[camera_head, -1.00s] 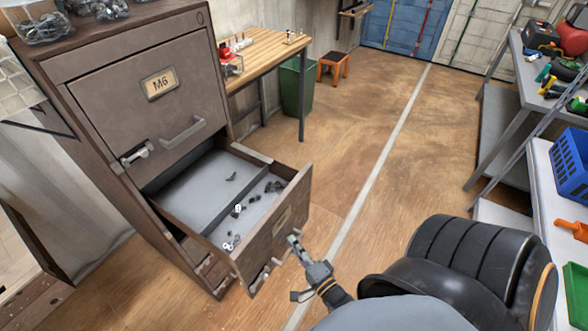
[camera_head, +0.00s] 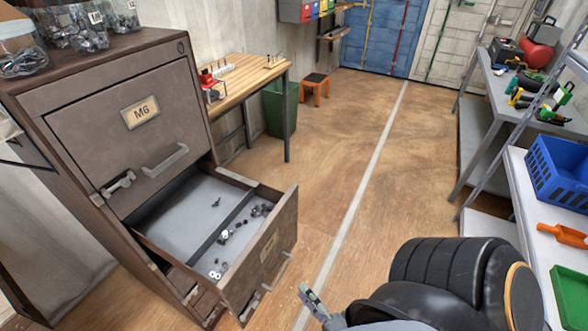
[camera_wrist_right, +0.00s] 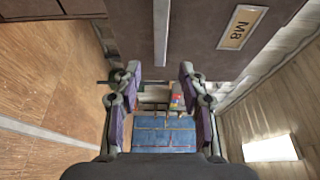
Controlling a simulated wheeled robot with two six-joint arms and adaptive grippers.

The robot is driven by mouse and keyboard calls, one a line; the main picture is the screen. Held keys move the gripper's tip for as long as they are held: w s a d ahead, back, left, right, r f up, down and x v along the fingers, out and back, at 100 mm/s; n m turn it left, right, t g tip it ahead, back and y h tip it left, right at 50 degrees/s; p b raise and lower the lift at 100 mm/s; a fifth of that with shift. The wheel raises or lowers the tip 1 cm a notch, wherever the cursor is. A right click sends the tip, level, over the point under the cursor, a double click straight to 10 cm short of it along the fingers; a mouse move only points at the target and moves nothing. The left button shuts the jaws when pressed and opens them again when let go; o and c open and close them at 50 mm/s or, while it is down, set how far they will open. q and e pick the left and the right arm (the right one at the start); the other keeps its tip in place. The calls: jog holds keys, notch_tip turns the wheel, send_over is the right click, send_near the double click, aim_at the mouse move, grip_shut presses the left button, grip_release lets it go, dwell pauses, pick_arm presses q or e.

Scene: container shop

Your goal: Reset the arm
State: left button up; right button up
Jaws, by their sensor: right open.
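My right gripper (camera_head: 311,297) shows at the bottom of the head view, with its black arm rising from the lower edge. It is beside the front of the open drawer (camera_head: 262,262) and apart from the drawer handle. In the right wrist view my right gripper (camera_wrist_right: 160,75) has its two jaws spread, with nothing between them. My left gripper is not in view.
The brown cabinet (camera_head: 112,160) stands at left, with an M6 drawer shut and the lower drawer out, holding small metal parts (camera_head: 225,236). A wooden bench (camera_head: 250,80) and green bin (camera_head: 279,108) stand behind. Shelves with a blue basket (camera_head: 556,172) line the right. Floor between is clear.

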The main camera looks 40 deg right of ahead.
jog(key=shift+s, duration=1)
jog(key=s+f+n+g, duration=0.1)
jog(key=f+n+g, duration=0.2)
jog(key=f, duration=0.5)
jog(key=s+d+f+n+g, duration=0.1)
jog(key=f+n+g, duration=0.25)
jog(key=f, duration=0.45)
jog(key=s+f+n+g, duration=0.2)
jog(key=f+n+g, duration=0.15)
jog(key=f, duration=0.45)
jog(key=s+d+f+n+g, duration=0.2)
jog(key=s+f+n+g, duration=0.4)
jog(key=s+f+n, duration=0.3)
jog(key=shift+s+f+g, duration=0.4)
jog(key=shift+s+f, duration=0.15)
jog(key=shift+s, duration=0.25)
